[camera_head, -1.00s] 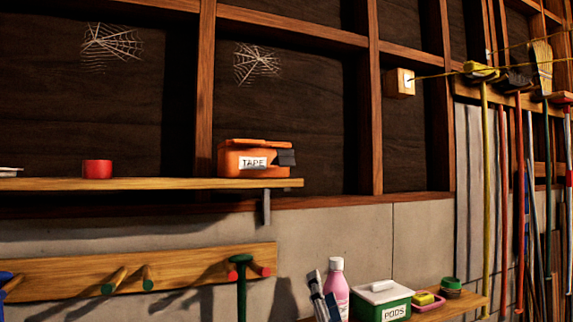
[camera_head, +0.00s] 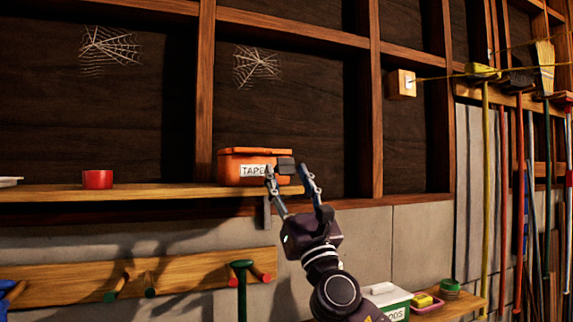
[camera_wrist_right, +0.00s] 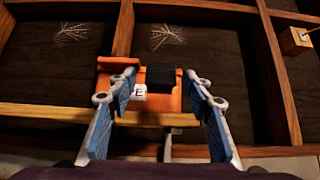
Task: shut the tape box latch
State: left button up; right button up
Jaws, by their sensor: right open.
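The orange tape box (camera_head: 229,168) with a white TAPE label stands on the upper wooden shelf, near its right end. Its dark grey latch (camera_head: 286,160) is at the box's right front, and in the right wrist view the latch (camera_wrist_right: 161,77) shows as a dark block on the orange box (camera_wrist_right: 107,82). I cannot tell how far the latch is turned. My right gripper (camera_head: 286,170) is open and empty, with its fingers on either side of the latch in view. Contact is not clear. One finger partly covers the label. My left gripper is not in view.
The shelf (camera_head: 150,192) also holds a red container (camera_head: 98,179). A peg rail (camera_head: 190,267) is below. At lower right are a green box (camera_head: 396,302) and a pink tray (camera_head: 428,304). Several long-handled tools hang at right.

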jog(key=shift+w+a+r, duration=0.1)
jog(key=shift+w+r, duration=0.35)
jog(key=shift+r, duration=0.05)
jog(key=c, duration=1.1)
jog(key=shift+c, duration=0.2)
